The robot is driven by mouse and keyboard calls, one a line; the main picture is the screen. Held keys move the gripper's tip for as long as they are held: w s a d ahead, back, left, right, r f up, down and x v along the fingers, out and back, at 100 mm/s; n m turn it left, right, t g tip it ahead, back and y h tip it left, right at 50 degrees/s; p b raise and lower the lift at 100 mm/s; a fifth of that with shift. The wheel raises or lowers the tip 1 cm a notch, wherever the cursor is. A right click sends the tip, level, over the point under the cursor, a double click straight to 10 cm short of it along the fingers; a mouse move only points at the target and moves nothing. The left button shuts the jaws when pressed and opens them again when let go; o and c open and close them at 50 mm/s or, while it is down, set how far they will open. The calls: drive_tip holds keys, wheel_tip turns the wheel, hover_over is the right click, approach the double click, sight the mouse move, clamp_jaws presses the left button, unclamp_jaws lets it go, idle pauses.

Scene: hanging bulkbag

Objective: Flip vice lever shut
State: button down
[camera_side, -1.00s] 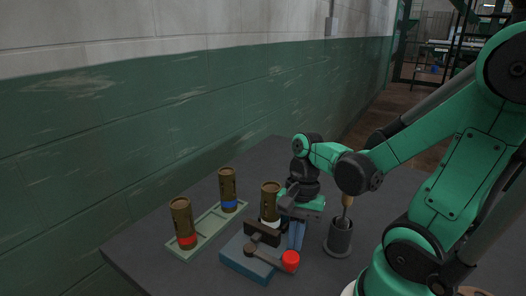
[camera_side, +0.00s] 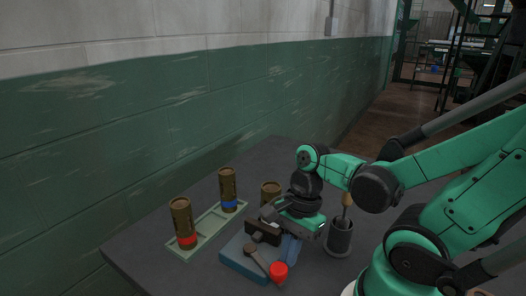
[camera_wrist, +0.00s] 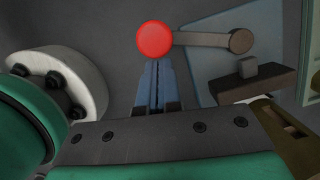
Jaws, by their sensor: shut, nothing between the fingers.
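The vice (camera_side: 240,262) has a blue base and dark jaws, and stands near the front of the table. Its lever (camera_side: 256,260) ends in a red ball knob (camera_side: 279,268) that points toward the front right. In the wrist view the lever (camera_wrist: 200,39) runs from its pivot on the right to the red knob (camera_wrist: 154,40) on the left. My gripper (camera_side: 288,258) points down beside the knob, with its blue fingers closed together and empty. In the wrist view the fingertips (camera_wrist: 158,66) are right at the knob; contact is hard to tell.
A bronze cylinder (camera_side: 271,190) stands at the vice, partly hidden by my arm. A pale green tray (camera_side: 207,224) holds a red-banded cylinder (camera_side: 182,220) and a blue-banded cylinder (camera_side: 228,188). A dark cup (camera_side: 340,240) with a wooden-handled tool stands to the right.

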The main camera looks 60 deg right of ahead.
sight(265, 268)
drive_tip(key=a+m, duration=0.2)
drive_tip(key=a+m+t, duration=0.1)
drive_tip(key=shift+w+m, duration=0.25)
drive_tip(key=shift+m, duration=0.05)
drive_tip(key=shift+w+a+m, duration=0.15)
drive_tip(key=shift+w+a, duration=0.2)
drive_tip(key=shift+a, duration=0.2)
drive_tip(key=shift+w+a+m, duration=0.15)
drive_tip(key=shift+w+a, duration=0.15)
drive_tip(key=shift+a, duration=0.2)
drive_tip(key=shift+w+a+m+h, duration=0.3)
drive_tip(key=shift+w+a+m, duration=0.1)
drive_tip(key=shift+m, duration=0.3)
drive_tip(key=shift+w+a, duration=0.5)
drive_tip(key=shift+w, duration=0.15)
drive_tip(key=shift+w+a, duration=0.1)
drive_tip(key=shift+w, duration=0.05)
drive_tip(key=shift+r, duration=0.15)
drive_tip(key=shift+v, duration=2.7)
